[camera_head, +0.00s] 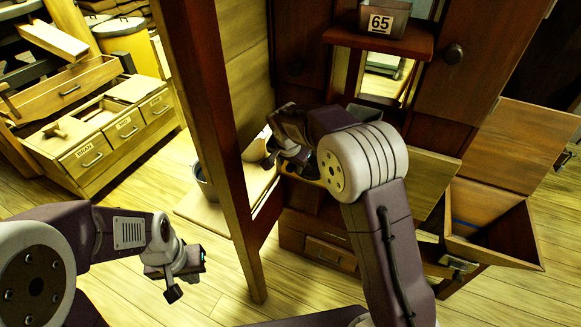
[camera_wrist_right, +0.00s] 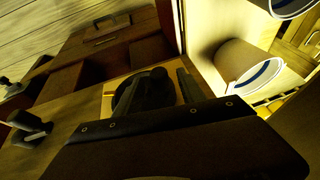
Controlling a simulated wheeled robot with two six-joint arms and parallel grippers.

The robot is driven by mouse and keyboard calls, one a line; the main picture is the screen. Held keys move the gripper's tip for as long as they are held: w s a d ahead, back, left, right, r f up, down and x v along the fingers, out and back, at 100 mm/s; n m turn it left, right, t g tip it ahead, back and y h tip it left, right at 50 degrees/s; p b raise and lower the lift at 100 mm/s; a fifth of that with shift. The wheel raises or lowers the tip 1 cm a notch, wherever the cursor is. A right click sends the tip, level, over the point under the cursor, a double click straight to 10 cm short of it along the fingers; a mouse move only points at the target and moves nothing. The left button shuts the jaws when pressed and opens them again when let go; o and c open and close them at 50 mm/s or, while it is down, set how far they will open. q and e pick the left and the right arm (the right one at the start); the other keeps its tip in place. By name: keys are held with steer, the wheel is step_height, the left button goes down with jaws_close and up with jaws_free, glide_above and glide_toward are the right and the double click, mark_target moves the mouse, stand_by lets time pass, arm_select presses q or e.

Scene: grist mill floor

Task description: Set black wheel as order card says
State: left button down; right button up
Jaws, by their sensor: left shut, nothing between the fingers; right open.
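A card reading 65 (camera_head: 380,23) shows on the front of a dark box on the cabinet's small shelf in the head view. The black wheel (camera_wrist_right: 122,98) appears in the right wrist view as a dark round shape on a pale panel, partly covered by dark finger shapes. My left gripper (camera_head: 181,284) is shut and empty, low over the floor at the left.
A wooden post (camera_head: 222,150) stands left of my right arm. An open bin (camera_head: 500,235) juts out at the right. Drawers labelled BRAN (camera_head: 87,155) stand far left.

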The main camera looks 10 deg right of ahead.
steer(key=shift+w+d+f, duration=0.1)
steer(key=shift+w+f, duration=0.05)
steer(key=shift+f, duration=0.2)
jaws_close()
steer(key=shift+r, duration=0.1)
steer(key=p, duration=0.2)
steer(key=g+h+p, duration=0.1)
steer(key=p, duration=0.1)
steer(key=h+p, duration=0.1)
steer(key=p, duration=0.1)
steer(key=shift+w+a+f+n+g+p, duration=0.25)
steer(key=shift+a+f+n+g+p, duration=0.05)
steer(key=shift+a+p, duration=0.1)
steer(key=shift+f+h+p, duration=0.3)
steer(key=shift+f+h, duration=0.05)
steer(key=shift+h, duration=0.05)
steer(key=shift+f, duration=0.1)
